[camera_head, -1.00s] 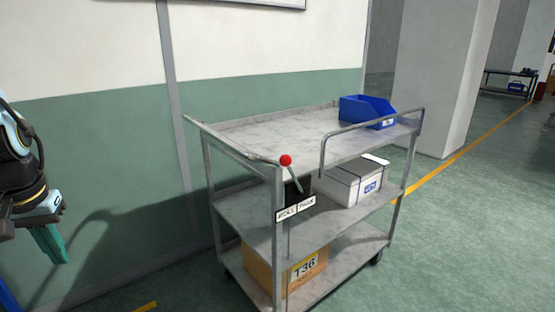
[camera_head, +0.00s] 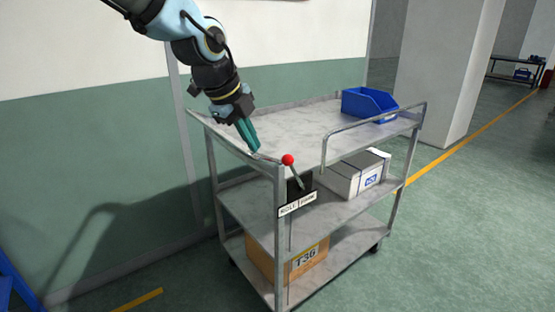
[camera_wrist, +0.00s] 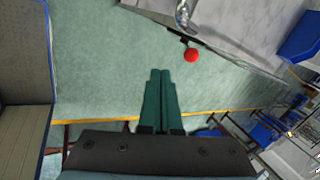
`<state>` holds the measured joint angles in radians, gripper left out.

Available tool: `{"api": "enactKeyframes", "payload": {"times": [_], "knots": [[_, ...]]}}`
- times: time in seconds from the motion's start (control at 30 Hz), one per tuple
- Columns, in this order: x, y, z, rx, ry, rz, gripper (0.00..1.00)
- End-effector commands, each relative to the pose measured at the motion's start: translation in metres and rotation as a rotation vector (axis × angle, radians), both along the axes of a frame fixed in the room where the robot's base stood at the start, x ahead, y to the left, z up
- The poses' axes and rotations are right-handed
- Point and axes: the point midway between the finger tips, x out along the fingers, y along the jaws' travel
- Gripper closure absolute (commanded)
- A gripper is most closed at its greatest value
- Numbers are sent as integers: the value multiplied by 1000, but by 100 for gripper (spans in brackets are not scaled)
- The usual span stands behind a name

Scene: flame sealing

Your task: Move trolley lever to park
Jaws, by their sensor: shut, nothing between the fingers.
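The trolley (camera_head: 240,152) is a grey metal cart with three shelves. Its lever has a red ball knob (camera_head: 288,160) and sits at the front corner post. The knob also shows in the wrist view (camera_wrist: 192,55). A label plate (camera_head: 298,204) below it reads ROLL on the left and PARK on the right. The lever leans to the left, over the ROLL side. My gripper (camera_head: 256,148) is shut and empty, with teal fingers pointing down, left of the knob and apart from it. In the wrist view the shut fingers (camera_wrist: 161,72) lie left of and below the knob.
A blue bin (camera_head: 368,104) stands on the top shelf. A white case (camera_head: 352,178) is on the middle shelf and a cardboard box (camera_head: 290,258) on the bottom one. A wall is close behind the trolley. The floor in front and to the right is clear.

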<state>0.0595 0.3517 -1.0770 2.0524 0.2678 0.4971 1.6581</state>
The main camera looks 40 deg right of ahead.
Motion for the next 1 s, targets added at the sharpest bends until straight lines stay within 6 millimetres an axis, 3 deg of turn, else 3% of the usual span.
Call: {"api": "enactKeyframes", "payload": {"times": [0.33, 0.87, 1.0], "knots": [[0, -6, -14, 1, 3, 0, 100], [4, -44, -92, 3, 3, 0, 100], [7, -65, -85, 1, 2, 2, 100]]}}
